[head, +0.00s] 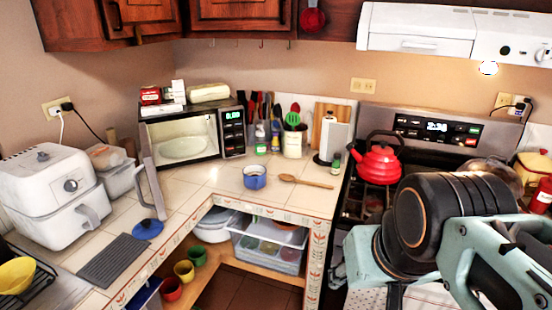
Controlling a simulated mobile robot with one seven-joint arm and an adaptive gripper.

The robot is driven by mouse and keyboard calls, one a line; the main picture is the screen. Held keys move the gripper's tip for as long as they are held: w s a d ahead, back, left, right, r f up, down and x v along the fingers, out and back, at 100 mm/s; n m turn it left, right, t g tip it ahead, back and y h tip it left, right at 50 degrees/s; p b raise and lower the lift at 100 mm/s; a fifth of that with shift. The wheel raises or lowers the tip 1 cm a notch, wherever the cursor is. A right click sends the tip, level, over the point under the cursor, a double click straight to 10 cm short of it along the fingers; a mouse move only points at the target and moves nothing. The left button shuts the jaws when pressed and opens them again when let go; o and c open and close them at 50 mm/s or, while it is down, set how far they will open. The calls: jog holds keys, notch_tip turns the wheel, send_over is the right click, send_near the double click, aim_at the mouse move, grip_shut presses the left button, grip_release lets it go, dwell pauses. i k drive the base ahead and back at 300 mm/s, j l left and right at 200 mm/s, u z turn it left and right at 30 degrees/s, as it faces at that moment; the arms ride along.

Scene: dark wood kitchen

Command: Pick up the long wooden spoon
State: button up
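The long wooden spoon (308,182) lies flat on the tiled counter in the head view, right of the middle. Its bowl end points left and its handle points right, towards the stove. It lies just right of a blue pot or mug (254,178), with a small gap between them. My arm fills the lower right of the view, in front of the stove, well apart from the spoon. I cannot make out my gripper's fingers there, so its opening is unclear.
An open microwave (185,140) stands behind, left of the spoon. A paper towel holder (333,138) and a utensil crock (294,144) stand behind it. A red kettle (380,162) is on the stove to the right. The counter's front edge (285,212) is close, with open shelves below.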

aim_at(285, 177)
jog(key=i+j+z, duration=0.2)
jog(key=i, duration=0.25)
jog(key=i+j+z, duration=0.15)
jog(key=i, duration=0.3)
jog(key=j, duration=0.1)
